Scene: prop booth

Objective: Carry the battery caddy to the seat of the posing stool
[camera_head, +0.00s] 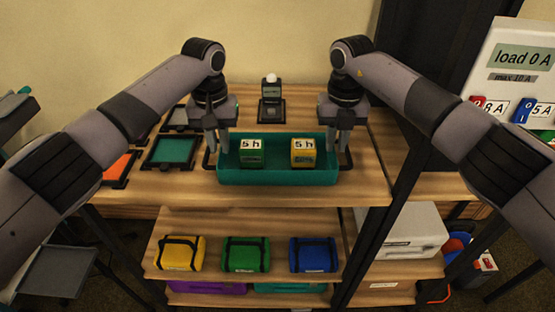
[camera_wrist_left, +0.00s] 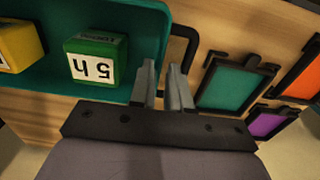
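The battery caddy (camera_head: 275,177) is a teal open tray with a black loop handle at each end. It stands on the wooden shelf top and holds a green battery (camera_head: 252,153) and a yellow battery (camera_head: 303,153), both marked "5 h". My left gripper (camera_head: 216,146) points down at the left handle. In the left wrist view its fingers (camera_wrist_left: 164,86) are apart beside that handle (camera_wrist_left: 184,42), with nothing clearly clasped. My right gripper (camera_head: 339,146) points down at the right handle, its fingers seemingly apart. I cannot make out a posing stool for certain.
Coloured framed panels, one teal (camera_head: 174,151) and one orange (camera_head: 117,167), lie left of the caddy. A small black device (camera_head: 271,100) stands behind it. Yellow (camera_head: 180,253), green (camera_head: 246,254) and blue (camera_head: 313,255) cases sit on the shelf below. A load panel (camera_head: 520,75) stands at right.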

